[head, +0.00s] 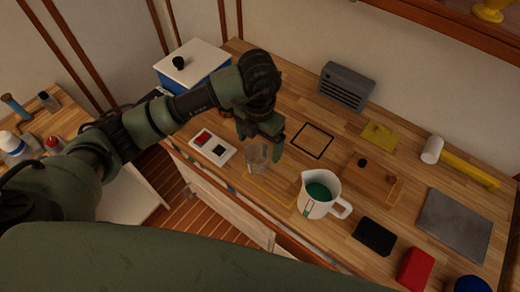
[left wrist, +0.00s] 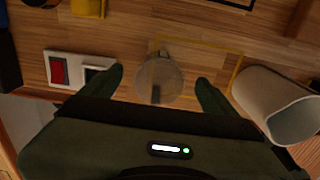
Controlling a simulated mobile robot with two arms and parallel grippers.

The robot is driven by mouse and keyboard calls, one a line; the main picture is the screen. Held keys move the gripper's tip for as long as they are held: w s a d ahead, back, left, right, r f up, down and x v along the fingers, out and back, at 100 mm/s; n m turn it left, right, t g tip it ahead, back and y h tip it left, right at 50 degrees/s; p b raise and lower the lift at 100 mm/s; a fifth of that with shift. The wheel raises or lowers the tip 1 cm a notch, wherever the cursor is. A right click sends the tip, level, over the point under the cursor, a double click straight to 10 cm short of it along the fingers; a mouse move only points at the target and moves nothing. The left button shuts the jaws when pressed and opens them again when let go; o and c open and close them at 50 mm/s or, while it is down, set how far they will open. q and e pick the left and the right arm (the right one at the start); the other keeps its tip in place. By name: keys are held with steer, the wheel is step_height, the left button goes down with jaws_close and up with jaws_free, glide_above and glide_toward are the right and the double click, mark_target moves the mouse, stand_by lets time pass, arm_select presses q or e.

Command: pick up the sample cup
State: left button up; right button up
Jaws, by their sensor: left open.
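The sample cup (head: 257,158) is a small clear cup standing upright on the wooden bench, at the left end of a yellow outlined rectangle (head: 272,188). It also shows in the left wrist view (left wrist: 158,80), in the space between my two fingers. My left gripper (head: 262,138) is open, just above and around the cup in the head view. In the left wrist view the left gripper's fingers (left wrist: 160,84) stand to either side of the cup, with gaps visible. My right gripper is not in view.
A white measuring jug (head: 318,196) with green liquid stands close to the right of the cup. A switch panel (head: 212,147) with red and black switches lies to its left. A black outlined square (head: 312,140) behind is empty. The bench's front edge is near.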

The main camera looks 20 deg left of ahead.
mark_target(257, 154)
arm_select(q)
steer(key=f+p, duration=0.1)
steer(key=s+f, duration=0.1)
steer(key=shift+s+a+f+p, duration=0.1)
steer(key=shift+s+f+p, duration=0.1)
steer(key=shift+f+p, duration=0.2)
step_height(257, 154, down, 3)
steer(key=shift+w+r+p, duration=0.1)
steer(key=shift+r+p, duration=0.1)
steer(key=shift+p, duration=0.15)
steer(key=shift+w+f, duration=0.1)
steer(key=shift+f, duration=0.4)
steer(key=c, duration=1.5)
steer(key=shift+c, duration=0.2)
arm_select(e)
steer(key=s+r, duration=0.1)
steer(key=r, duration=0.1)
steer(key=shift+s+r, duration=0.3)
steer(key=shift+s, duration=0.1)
